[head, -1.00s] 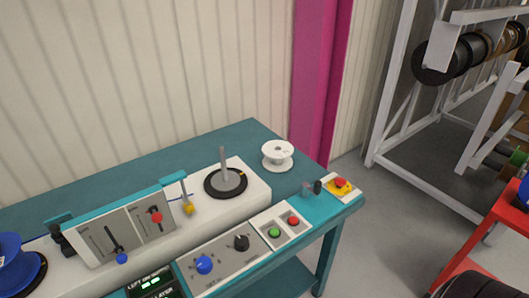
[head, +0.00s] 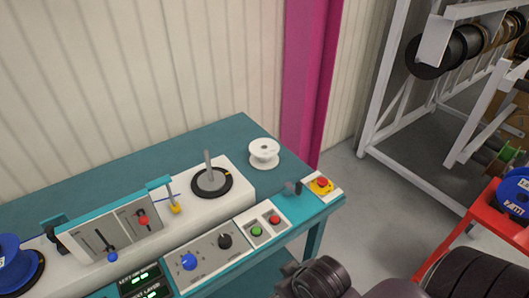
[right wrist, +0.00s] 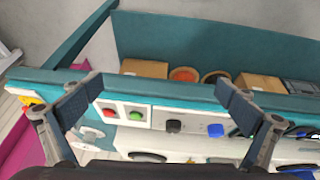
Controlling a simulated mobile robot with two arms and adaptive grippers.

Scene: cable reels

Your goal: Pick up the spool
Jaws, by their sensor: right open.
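The white spool (head: 264,153) is empty and stands upright on the teal table (head: 225,133), near its back right corner. My right gripper is seen close up in the right wrist view (right wrist: 160,101), open with nothing between its fingers, facing the table's front edge and control panel. In the head view my right arm's dark end (head: 318,280) is at the bottom, in front of the table and apart from the spool. In the right wrist view a pale shape behind the left finger may be the spool; I cannot tell. My left gripper is not in view.
A white winding unit with a grey spindle (head: 210,181) stands left of the spool. A small dark crank (head: 293,188) and red emergency button (head: 321,183) are in front. A blue spool (head: 14,262) is at far left. A red cart (head: 487,208) holds another blue spool.

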